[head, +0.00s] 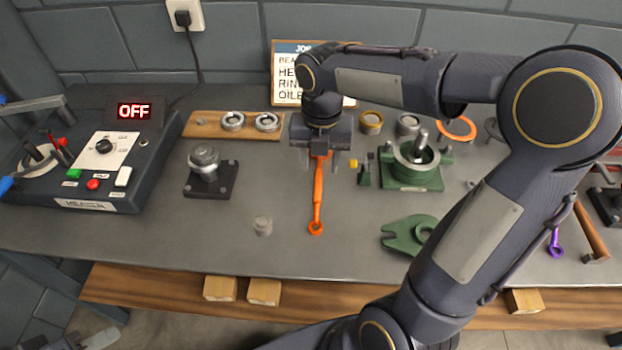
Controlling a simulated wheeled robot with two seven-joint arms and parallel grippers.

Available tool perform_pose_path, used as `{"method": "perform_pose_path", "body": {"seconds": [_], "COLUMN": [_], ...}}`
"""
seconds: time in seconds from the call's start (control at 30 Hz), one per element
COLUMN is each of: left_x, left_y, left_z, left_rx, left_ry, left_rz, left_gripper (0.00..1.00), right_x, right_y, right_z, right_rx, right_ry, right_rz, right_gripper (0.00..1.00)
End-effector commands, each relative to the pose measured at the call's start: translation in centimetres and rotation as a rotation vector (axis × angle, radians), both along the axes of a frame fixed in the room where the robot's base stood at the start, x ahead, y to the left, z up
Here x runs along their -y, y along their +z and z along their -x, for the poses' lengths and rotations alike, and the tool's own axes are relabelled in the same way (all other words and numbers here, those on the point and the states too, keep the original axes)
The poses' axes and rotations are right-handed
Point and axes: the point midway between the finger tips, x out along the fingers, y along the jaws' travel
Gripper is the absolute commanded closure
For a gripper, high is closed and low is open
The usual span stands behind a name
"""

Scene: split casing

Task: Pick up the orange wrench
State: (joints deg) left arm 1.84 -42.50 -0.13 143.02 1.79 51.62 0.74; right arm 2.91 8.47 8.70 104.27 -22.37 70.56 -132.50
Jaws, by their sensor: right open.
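The orange wrench (318,195) lies on the grey bench top, its long handle pointing toward the front edge and a ring at its near end (316,228). My right gripper (321,163) points down over the wrench's far end. Its jaws are open, one finger on each side of the wrench. The gripper body hides the wrench's far head, and I cannot tell whether a finger touches it. A grey part at the bottom left corner (100,339) looks like the tip of my left gripper, mostly cut off by the frame.
A green housing (412,180) and small green and yellow parts stand close to the right of my gripper. A black block with a metal knob (206,178) stands left. A small grey cylinder (262,225) and a green forked plate (410,233) flank the wrench's near end.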

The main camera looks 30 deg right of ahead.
Motion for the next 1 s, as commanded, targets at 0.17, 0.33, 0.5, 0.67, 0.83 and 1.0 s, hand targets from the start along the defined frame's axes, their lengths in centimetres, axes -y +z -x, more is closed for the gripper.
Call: {"method": "perform_pose_path", "body": {"seconds": [0.17, 0.33, 0.5, 0.67, 0.83, 1.0], "left_x": [0.0, 0.0, 0.0, 0.0, 0.0, 0.0], "left_y": [-0.3, -0.3, -0.4, -0.5, -0.5, -0.5], "left_z": [0.0, 0.0, 0.0, 0.0, 0.0, 0.0], "left_rx": [0.001, 0.001, 0.000, 0.000, 0.000, 0.000], "left_ry": [0.000, 0.000, 0.000, 0.000, 0.000, 0.000], "left_rz": [0.000, 0.000, 0.000, 0.000, 0.000, 0.000], "left_gripper": [0.64, 0.64, 0.64, 0.64, 0.64, 0.64], "right_x": [0.1, 0.1, 0.1, 0.1, 0.1, 0.1], "right_y": [-1.9, -3.8, -6.5, -7.8, -7.9, -7.9], "right_z": [-0.2, -0.3, -0.6, -0.6, -0.7, -0.7], "right_rx": [-0.009, -0.010, -0.009, -0.006, -0.005, -0.005], "right_ry": [0.044, 0.041, 0.041, 0.039, 0.038, 0.038], "right_rz": [0.006, 0.004, 0.005, 0.004, 0.004, 0.004], "right_gripper": [0.56, 0.56, 0.56, 0.56, 0.56, 0.69]}}
